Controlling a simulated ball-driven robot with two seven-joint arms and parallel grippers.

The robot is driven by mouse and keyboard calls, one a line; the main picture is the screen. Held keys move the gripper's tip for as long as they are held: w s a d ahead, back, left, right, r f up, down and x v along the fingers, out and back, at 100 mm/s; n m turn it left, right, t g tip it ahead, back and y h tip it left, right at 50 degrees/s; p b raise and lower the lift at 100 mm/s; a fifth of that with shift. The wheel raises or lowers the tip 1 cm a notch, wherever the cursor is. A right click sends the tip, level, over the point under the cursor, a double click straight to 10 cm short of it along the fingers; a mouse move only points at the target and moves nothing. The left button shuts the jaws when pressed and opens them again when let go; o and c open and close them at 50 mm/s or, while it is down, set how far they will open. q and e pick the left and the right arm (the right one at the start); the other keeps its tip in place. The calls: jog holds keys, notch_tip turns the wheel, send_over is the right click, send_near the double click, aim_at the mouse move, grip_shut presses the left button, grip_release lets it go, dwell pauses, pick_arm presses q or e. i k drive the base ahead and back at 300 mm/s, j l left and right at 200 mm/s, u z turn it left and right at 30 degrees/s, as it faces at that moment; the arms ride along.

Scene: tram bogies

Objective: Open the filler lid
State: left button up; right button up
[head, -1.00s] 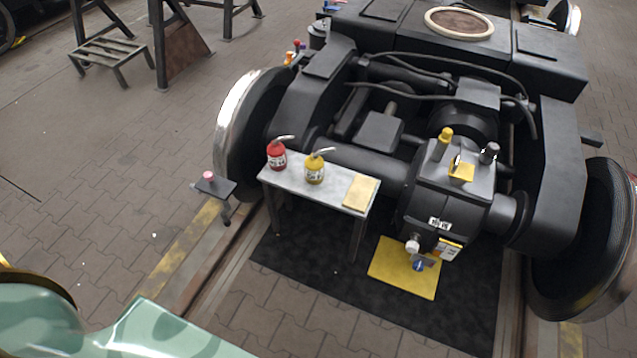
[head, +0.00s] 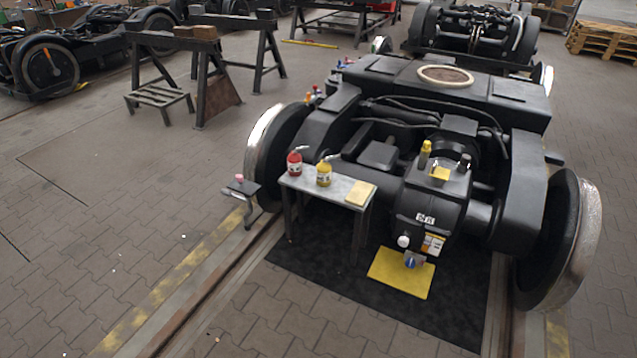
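The black gearbox (head: 408,205) sits between the wheels of the bogie. On its top are a yellow filler lid (head: 440,174), a yellow upright cap (head: 425,155) and a dark upright knob (head: 464,162). The yellow lid looks like a small square flap; whether it lies fully shut is too small to tell. A white round fitting (head: 403,242) and labels are on its front. Neither gripper shows in the head view.
A small grey bench (head: 322,187) left of the gearbox bears a red oil can (head: 295,163), a yellow oil can (head: 324,174) and a yellow cloth (head: 361,193). A yellow mat (head: 387,278) lies below the gearbox. The paved floor (head: 230,290) in front is mostly clear.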

aim_at(436, 173)
jog(key=i+l+z, duration=0.1)
jog(key=z, duration=0.25)
jog(key=i+l+z, duration=0.15)
jog(key=z, duration=0.2)
jog(key=i+z, duration=0.15)
jog(key=z, duration=0.2)
